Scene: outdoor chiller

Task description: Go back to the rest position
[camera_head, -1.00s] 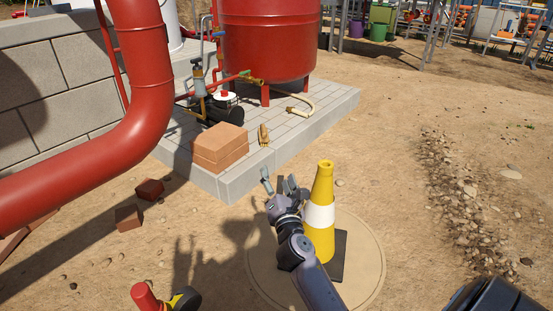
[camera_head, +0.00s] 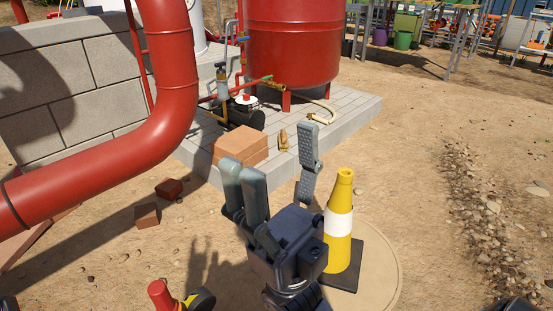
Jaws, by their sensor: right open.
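My right gripper (camera_head: 277,172) is large in the middle of the head view, raised above the ground. Its fingers are spread wide apart, and nothing is between them. A yellow cone with a white band (camera_head: 338,224) stands upright just right of the gripper, partly behind its body. My left gripper is not in view.
A large red pipe (camera_head: 160,110) bends along the left. A paved concrete platform (camera_head: 362,110) holds a red tank (camera_head: 292,45), a brick stack (camera_head: 240,147) and a small pump (camera_head: 245,112). Loose bricks (camera_head: 148,215) lie on the dirt. Open ground is at right.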

